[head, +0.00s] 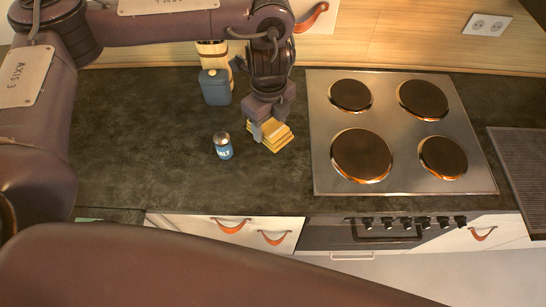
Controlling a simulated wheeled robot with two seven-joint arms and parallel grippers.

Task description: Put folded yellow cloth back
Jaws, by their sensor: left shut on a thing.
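The folded yellow cloth (277,138) is a small layered stack near the left edge of the stove, over the dark worktop. My left gripper (265,135) comes down from above and is shut on the cloth at its left side. The cloth is slightly tilted. I cannot tell whether it touches the worktop. My right gripper is not in view.
A blue salt shaker (222,146) stands just left of the cloth. A blue-grey canister (215,87) stands farther back. The stove (405,133) with its dark hotplates is on the right. The worktop (140,140) is clear on the left. Drawers with leather pulls (231,226) are below.

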